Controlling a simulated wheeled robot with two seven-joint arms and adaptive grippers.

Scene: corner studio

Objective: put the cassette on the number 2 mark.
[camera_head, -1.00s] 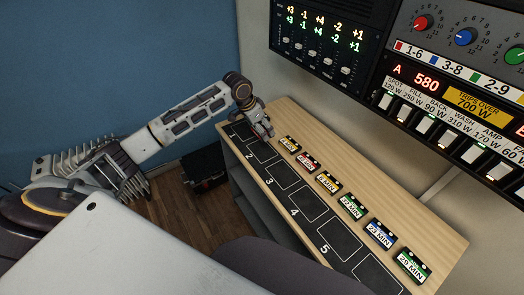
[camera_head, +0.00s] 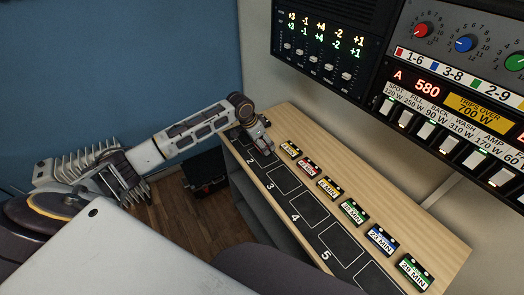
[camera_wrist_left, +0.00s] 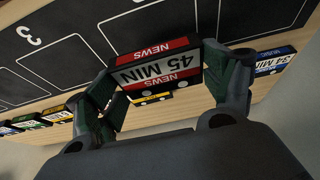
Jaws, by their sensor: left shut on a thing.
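The cassette (camera_wrist_left: 155,65) has a red label reading "45 MIN" and "NEWS". My left gripper (camera_head: 264,149) is shut on it, with the fingers at its two ends in the left wrist view (camera_wrist_left: 160,85). The number 2 mark (camera_head: 250,162) is on the dark strip at the front of the wooden shelf. The gripper hangs over the strip by it and partly hides its outlined slot. In the wrist view, the cassette overlaps an outlined slot (camera_wrist_left: 150,18) beside the one marked 3. I cannot tell its height above the strip. My right gripper is not in view.
A blue "34 MIN" cassette (camera_wrist_left: 272,61) shows in the wrist view. Slots 3 (camera_head: 284,180) to 5 look empty. Control panels (camera_head: 335,40) stand behind.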

